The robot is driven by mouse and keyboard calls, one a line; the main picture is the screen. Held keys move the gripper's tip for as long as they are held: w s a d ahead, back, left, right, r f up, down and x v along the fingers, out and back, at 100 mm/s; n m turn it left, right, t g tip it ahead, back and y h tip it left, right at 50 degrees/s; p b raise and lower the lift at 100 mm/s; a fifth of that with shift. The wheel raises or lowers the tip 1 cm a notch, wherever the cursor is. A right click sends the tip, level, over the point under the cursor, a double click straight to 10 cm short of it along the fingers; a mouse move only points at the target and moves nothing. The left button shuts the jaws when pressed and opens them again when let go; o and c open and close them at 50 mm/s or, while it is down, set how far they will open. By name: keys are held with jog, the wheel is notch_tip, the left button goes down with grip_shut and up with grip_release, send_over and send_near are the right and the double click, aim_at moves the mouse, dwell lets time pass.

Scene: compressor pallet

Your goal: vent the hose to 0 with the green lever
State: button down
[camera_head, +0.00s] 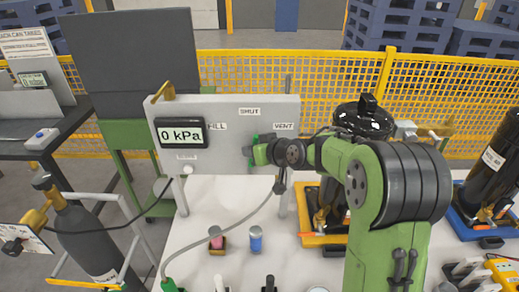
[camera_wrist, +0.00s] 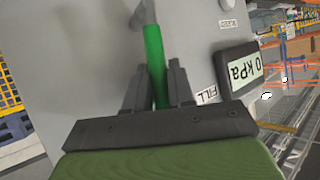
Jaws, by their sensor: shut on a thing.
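The green lever (camera_wrist: 154,62) stands between the two dark fingers of my gripper (camera_wrist: 158,72) in the wrist view, and the fingers are shut on it. In the head view my gripper (camera_head: 254,151) is at the front of the grey panel (camera_head: 290,105), and only slivers of green show around it. The panel carries SHUT, FILL and VENT labels; the arm hides which one the lever points to. The display (camera_head: 180,134) reads 0 kPa, also in the wrist view (camera_wrist: 241,72). A grey-green hose (camera_head: 235,229) runs from below the panel to a green end fitting (camera_head: 170,285).
The white bench (camera_head: 200,205) holds a pink-topped item (camera_head: 216,240) and a blue one (camera_head: 256,239). A black tank on a yellow tray (camera_head: 314,238) stands behind my arm. A dark cylinder (camera_head: 85,240) is at the left. Yellow mesh fencing (camera_head: 245,64) is behind.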

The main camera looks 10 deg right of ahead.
jog(key=shift+w+a+n+h, duration=0.1)
jog(key=shift+a+n+h, duration=0.3)
jog(key=shift+a+h, duration=0.2)
jog(key=c, duration=1.3)
grip_release()
jog(key=shift+c, duration=0.2)
jog(key=p+v, duration=0.1)
jog(key=v, duration=1.4)
jog(key=shift+r, duration=0.5)
jog(key=shift+d, duration=0.1)
